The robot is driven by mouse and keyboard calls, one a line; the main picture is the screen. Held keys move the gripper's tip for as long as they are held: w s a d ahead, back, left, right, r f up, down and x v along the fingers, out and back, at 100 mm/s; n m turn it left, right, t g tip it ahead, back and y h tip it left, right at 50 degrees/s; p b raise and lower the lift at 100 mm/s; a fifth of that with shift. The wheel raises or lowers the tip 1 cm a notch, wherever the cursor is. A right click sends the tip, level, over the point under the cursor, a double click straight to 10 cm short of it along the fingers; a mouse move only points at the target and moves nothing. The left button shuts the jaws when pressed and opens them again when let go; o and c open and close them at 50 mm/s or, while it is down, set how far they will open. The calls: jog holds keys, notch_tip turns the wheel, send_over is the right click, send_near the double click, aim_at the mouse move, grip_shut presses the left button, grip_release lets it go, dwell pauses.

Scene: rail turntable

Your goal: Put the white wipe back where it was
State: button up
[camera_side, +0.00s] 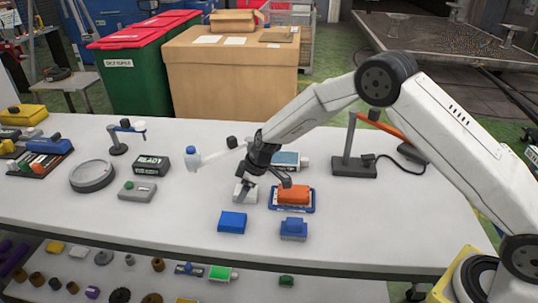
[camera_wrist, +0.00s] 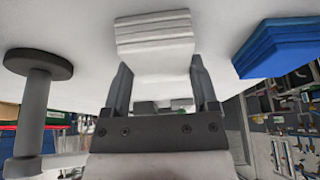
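The white wipe (camera_side: 238,189) is a small folded pale pad on the white table, partly hidden behind one of my fingers in the side view. In the wrist view the white wipe (camera_wrist: 155,38) shows layered folds and sits at my fingertips, centred between them. My gripper (camera_side: 266,186) points down, low over the table, with its two fingers spread apart; bare table shows between the wipe and the right finger. My gripper (camera_wrist: 160,75) also shows in the wrist view, a finger on each side of the wipe. Contact with the wipe is unclear.
An orange block (camera_side: 294,193) lies on a blue tray (camera_side: 292,209) right of my gripper. A blue folded pad (camera_side: 232,221) and a blue block (camera_side: 293,228) lie in front. A clear bottle (camera_side: 193,162) and READY box (camera_side: 150,166) stand left. A lamp stand (camera_side: 354,168) is behind right.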

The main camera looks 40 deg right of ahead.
jog(key=shift+o, duration=1.2)
jog(key=shift+r, duration=0.15)
jog(key=v, duration=1.2)
jog(key=s+d+m+h, duration=0.1)
jog(key=s+d+m, duration=0.3)
jog(key=s, duration=0.9)
jog(key=s+d+m+h, duration=0.2)
jog(key=s+m, duration=0.3)
jog(key=s, duration=0.8)
jog(key=shift+s+d+r+g, duration=0.2)
jog(key=shift+s+d+g, duration=0.1)
jog(key=shift+d, duration=0.6)
